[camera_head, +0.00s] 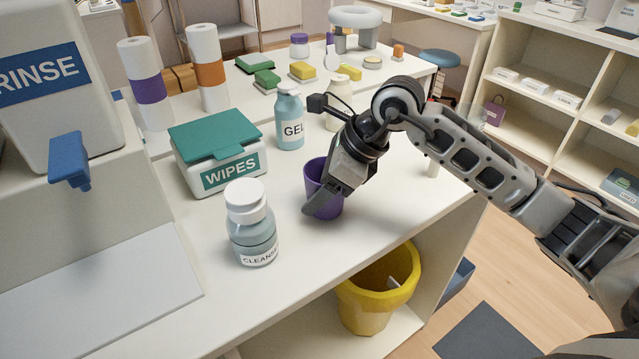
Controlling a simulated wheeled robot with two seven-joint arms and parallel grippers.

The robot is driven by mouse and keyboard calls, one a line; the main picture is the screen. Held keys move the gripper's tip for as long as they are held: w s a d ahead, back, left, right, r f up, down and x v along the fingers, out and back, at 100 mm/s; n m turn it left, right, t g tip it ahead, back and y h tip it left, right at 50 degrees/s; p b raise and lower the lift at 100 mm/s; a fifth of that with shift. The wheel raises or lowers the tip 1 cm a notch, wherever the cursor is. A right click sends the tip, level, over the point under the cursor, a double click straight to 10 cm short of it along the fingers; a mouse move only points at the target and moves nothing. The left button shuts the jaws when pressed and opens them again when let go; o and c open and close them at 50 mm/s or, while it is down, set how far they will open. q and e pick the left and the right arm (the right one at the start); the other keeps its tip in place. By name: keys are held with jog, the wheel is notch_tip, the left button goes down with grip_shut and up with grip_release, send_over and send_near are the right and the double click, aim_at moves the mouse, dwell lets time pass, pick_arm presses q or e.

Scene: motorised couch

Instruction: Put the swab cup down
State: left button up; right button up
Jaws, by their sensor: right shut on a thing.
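The swab cup is a purple cup (315,175) near the front edge of the white counter (300,262). It looks upright and at counter level; whether its base touches the counter is hard to tell. My right gripper (318,203) comes in from the right and is shut on the cup, with a dark finger across its front. The gripper hides much of the cup's right side. My left gripper is not in view.
A CLEANSE bottle (252,235) stands left of the cup, a WIPES box (217,157) and GEL bottle (289,120) behind. A RINSE dispenser (55,90) is at far left. A yellow bin (378,290) sits below the edge. Bare counter lies between bottle and cup.

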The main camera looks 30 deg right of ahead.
jog(key=shift+f, duration=0.1)
jog(key=o, duration=0.9)
jog(key=shift+c, duration=0.2)
jog(key=shift+o, duration=0.5)
jog(key=shift+d+r, duration=0.1)
jog(key=shift+r, duration=0.2)
jog(key=v, duration=1.1)
jog(key=shift+r, duration=0.3)
jog(key=shift+s+d, duration=0.15)
